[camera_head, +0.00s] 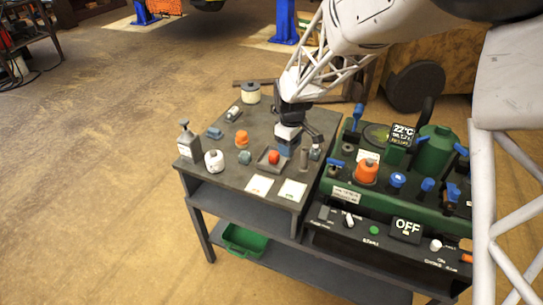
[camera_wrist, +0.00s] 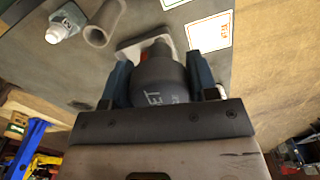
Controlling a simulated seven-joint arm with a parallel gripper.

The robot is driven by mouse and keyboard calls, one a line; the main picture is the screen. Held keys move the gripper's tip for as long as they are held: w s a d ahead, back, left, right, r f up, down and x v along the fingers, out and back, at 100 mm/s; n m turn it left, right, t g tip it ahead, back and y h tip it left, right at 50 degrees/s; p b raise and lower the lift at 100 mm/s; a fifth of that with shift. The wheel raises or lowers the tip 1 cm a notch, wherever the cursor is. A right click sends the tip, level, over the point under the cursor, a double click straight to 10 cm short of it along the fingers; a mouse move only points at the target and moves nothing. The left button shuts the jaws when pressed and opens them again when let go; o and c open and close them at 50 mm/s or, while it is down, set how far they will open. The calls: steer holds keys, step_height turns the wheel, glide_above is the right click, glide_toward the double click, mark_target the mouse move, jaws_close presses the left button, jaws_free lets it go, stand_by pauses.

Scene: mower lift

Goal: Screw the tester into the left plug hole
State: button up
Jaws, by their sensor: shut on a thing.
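My gripper (camera_head: 286,149) hangs over the right part of the grey cart top. In the wrist view its two blue fingers (camera_wrist: 160,82) are shut on a dark grey rounded body, which I take to be the tester (camera_wrist: 160,88); part of a pale word shows on it. In the head view the gripper mostly hides it. The green mower engine (camera_head: 436,150) stands to the right, with an orange cap (camera_head: 365,171) and several blue knobs (camera_head: 397,180) on top. I cannot tell which spot is the left plug hole.
A red-topped piece (camera_head: 273,157) sits in a square grey tray beside my gripper. A grey tube (camera_head: 304,158), a small bottle (camera_head: 315,152) and two cards (camera_head: 259,186) are close by. A pump bottle (camera_head: 187,142) stands at the left edge.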

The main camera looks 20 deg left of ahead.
steer(key=w+d+r+m, duration=0.2)
steer(key=w+d, duration=0.5)
steer(key=d, duration=0.1)
steer(key=w+d+r+m, duration=0.1)
steer(key=w+d+r, duration=0.2)
steer(key=w+d, duration=0.5)
steer(key=shift+d+m, duration=0.3)
steer(key=shift+m, duration=0.1)
steer(key=shift+w+f, duration=0.1)
steer(key=shift+f, duration=0.05)
steer(key=shift+f, duration=2.6)
steer(key=shift+f, duration=0.35)
steer(key=shift+f, duration=1.1)
steer(key=o, duration=0.3)
steer(key=shift+c, duration=1.4)
